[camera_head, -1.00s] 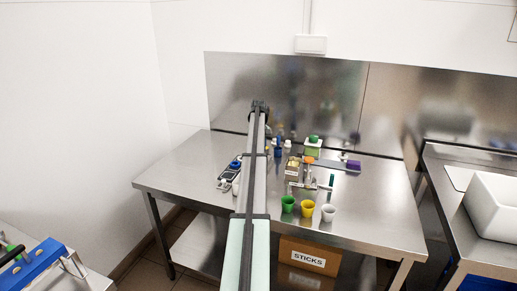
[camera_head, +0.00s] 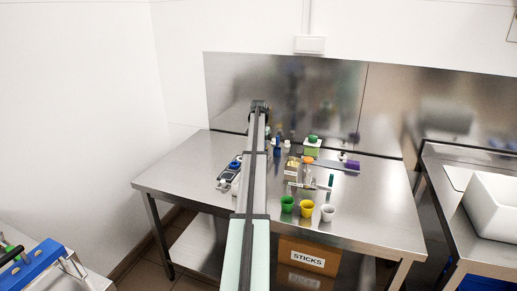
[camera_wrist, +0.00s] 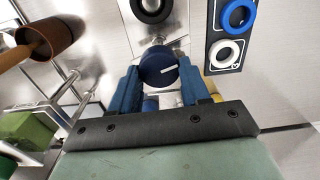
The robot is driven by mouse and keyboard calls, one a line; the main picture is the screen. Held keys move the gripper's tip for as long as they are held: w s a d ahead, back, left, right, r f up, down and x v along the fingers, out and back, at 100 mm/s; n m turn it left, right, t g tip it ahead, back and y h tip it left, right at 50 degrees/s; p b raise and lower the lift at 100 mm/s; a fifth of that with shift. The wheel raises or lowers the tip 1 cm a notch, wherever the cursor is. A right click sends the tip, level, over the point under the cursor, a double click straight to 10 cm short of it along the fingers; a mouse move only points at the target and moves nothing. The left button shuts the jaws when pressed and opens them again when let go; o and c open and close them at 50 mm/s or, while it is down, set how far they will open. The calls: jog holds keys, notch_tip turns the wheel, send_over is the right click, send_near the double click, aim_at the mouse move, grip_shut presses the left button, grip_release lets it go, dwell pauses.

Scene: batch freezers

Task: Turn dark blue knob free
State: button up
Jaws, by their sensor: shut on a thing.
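The dark blue knob (camera_wrist: 158,68) is in the upper middle of the wrist view, with a white mark on its face slanting up to the right. My gripper (camera_wrist: 160,84) has its two blue fingers on either side of the knob and is shut on it. Behind the knob is a metal plate with a dark round opening (camera_wrist: 152,8) above it. In the head view my arm covers this spot, and the knob and fingertips cannot be made out.
A black panel with a blue ring (camera_wrist: 238,14) and a white ring (camera_wrist: 226,54) is to the right. A brown cylinder (camera_wrist: 50,38) and a green block (camera_wrist: 28,134) are on the left. Green (camera_head: 288,204), yellow (camera_head: 307,208) and white cups (camera_head: 327,213) stand at the table's front.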

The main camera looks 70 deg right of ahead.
jog(key=shift+m, duration=1.6)
jog(key=o, duration=1.1)
jog(key=shift+c, duration=0.2)
jog(key=shift+r, duration=0.1)
notch_tip(320, 180, up, 14)
jog(key=shift+f, duration=0.2)
